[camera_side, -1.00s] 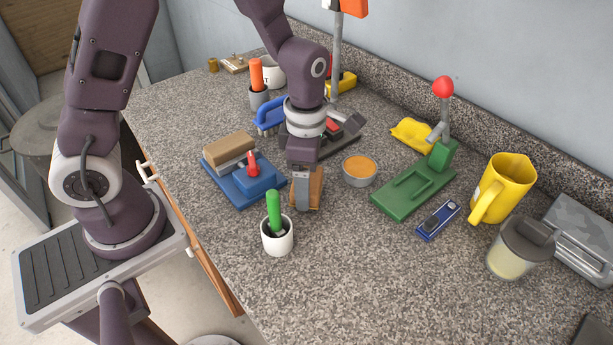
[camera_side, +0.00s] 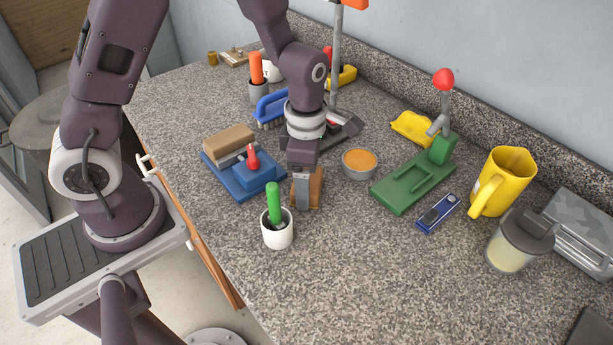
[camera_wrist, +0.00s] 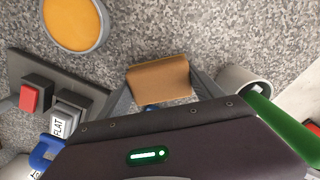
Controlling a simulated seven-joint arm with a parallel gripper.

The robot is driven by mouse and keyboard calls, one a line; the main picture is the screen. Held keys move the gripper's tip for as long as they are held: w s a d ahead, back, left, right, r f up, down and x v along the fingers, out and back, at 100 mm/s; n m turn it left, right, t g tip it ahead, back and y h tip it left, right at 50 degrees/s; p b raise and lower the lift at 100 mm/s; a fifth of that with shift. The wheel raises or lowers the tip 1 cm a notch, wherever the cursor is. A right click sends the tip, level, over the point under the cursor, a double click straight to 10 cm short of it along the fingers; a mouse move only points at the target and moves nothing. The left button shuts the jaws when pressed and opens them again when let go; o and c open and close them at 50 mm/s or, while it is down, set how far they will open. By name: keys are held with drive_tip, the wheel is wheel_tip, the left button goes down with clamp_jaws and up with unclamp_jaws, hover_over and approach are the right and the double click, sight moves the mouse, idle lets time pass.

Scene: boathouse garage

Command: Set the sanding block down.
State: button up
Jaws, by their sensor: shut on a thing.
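The sanding block (camera_side: 315,188), brown and box-shaped, is between the fingers of my gripper (camera_side: 304,192) at the middle of the counter. In the wrist view the tan block (camera_wrist: 160,79) shows with one finger of my gripper (camera_wrist: 160,92) on each side. My gripper is shut on it and points down. The block is very low over the speckled counter (camera_side: 350,270); I cannot tell whether its underside touches. The near finger hides part of it in the side view.
The white cup (camera_side: 278,236) with a green handle stands close in front. A blue base (camera_side: 240,186) carrying a tan-and-grey block is to the left. A tin of orange stuff (camera_side: 360,164) and a green tool (camera_side: 412,186) are to the right.

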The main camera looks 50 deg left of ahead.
drive_tip(key=o, duration=1.3)
drive_tip(key=shift+c, duration=0.2)
wheel_tip(320, 180, up, 7)
clamp_jaws()
idle(0.7)
